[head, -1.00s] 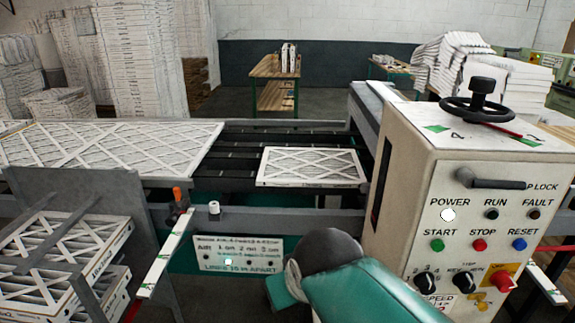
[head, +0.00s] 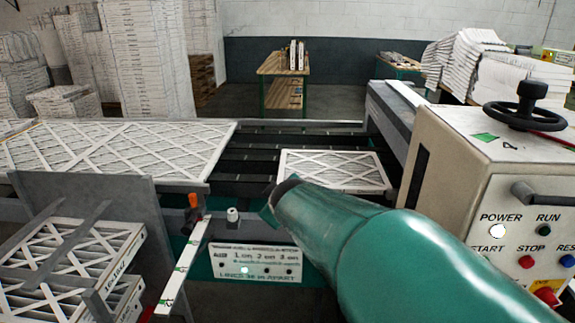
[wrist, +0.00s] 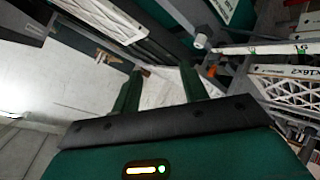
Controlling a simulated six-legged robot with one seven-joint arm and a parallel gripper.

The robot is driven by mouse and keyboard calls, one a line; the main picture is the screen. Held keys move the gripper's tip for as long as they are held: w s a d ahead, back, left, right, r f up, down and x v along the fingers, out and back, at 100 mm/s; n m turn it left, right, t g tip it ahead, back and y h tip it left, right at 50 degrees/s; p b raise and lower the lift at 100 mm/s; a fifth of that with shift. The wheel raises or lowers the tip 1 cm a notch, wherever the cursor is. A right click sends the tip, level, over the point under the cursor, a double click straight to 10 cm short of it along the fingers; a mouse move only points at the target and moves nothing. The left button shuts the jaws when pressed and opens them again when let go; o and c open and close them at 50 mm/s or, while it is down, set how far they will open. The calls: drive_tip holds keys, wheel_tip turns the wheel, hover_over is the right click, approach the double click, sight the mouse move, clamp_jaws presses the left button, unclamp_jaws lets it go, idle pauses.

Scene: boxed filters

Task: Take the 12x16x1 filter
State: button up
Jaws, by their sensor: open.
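A small white lattice-faced filter (head: 340,168) lies flat on the dark conveyor slats, with a larger filter panel (head: 110,150) to its left. More framed filters (head: 75,255) are stacked in a rack at the lower left; their edge print is too small to read surely. I cannot tell which one is 12x16x1. My gripper (wrist: 158,76) is open and empty in the wrist view, its two green fingers apart with only pale background between them. A racked filter (wrist: 285,88) shows at the right there. In the head view my teal arm reaches up in front of the conveyor; its fingers cannot be made out.
A cream control box (head: 470,180) with a black handwheel (head: 527,108) stands close on the right. A grey upright plate (head: 95,205) borders the rack. A white label strip (head: 183,265) and signboard (head: 255,263) front the conveyor. Tall filter stacks (head: 148,60) stand behind.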

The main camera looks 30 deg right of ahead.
drive_tip(key=w+d+f+n+t, duration=0.2)
drive_tip(key=w+d+n, duration=0.2)
drive_tip(key=w+d, duration=0.4)
drive_tip(key=d+f+n+t+y, duration=0.1)
drive_tip(key=d+f+n+t, duration=0.1)
drive_tip(key=d+f+n, duration=0.1)
drive_tip(key=d+f+n+t+y, duration=0.1)
drive_tip(key=d+f+n+t, duration=0.1)
drive_tip(key=d+f, duration=0.3)
drive_tip(key=w+d+f+n+t+y, duration=0.1)
drive_tip(key=d+f+n, duration=0.3)
drive_tip(key=d, duration=0.4)
drive_tip(key=shift+d+t+y, duration=0.4)
drive_tip(key=shift+y, duration=0.2)
drive_tip(key=w, duration=0.7)
drive_tip(key=shift+w+d+f, duration=0.1)
drive_tip(key=shift+w+d, duration=0.15)
clamp_jaws()
